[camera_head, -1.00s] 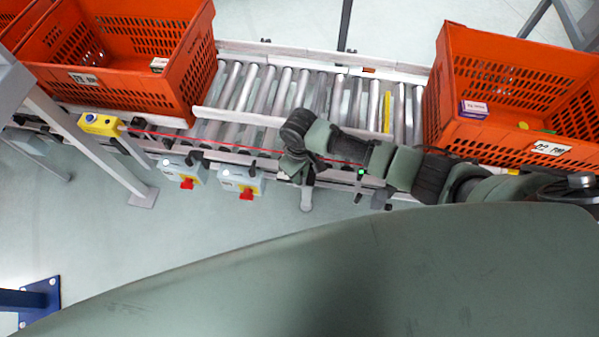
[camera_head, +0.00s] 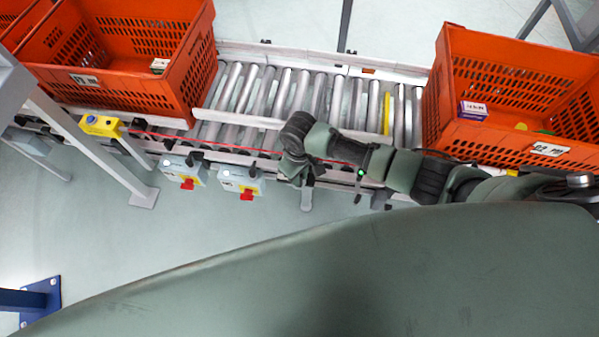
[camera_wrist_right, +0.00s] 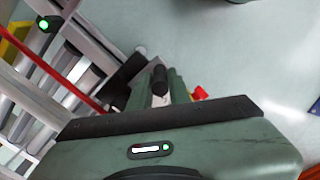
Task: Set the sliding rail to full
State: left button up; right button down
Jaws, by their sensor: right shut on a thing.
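A pale straight rail (camera_head: 235,117) lies lengthwise along the near side of the conveyor rollers; I take it for the sliding rail. Part of it is hidden behind my right arm. My right gripper (camera_head: 297,178) is at the conveyor's near edge, pointing down. In the right wrist view, its green fingers (camera_wrist_right: 154,92) are shut around a handle with a dark round knob (camera_wrist_right: 160,79). How this handle joins the rail is hidden. My left gripper is out of view.
Orange totes stand on the conveyor at left (camera_head: 130,93) and right (camera_head: 450,135). Two grey switch boxes with red knobs (camera_head: 182,172) hang left of the gripper. A yellow button box (camera_head: 101,125) is farther left. A green light (camera_head: 361,172) is to the right.

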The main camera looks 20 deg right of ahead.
jog(key=s+a+p, duration=0.2)
jog(key=s, duration=0.1)
jog(key=s+p, duration=0.2)
jog(key=shift+s+a, duration=0.1)
jog(key=shift+a, duration=0.3)
jog(key=c, duration=1.3)
grip_release()
notch_tip(320, 180, up, 8)
jog(key=shift+f+p, duration=0.1)
jog(key=shift+p, duration=0.25)
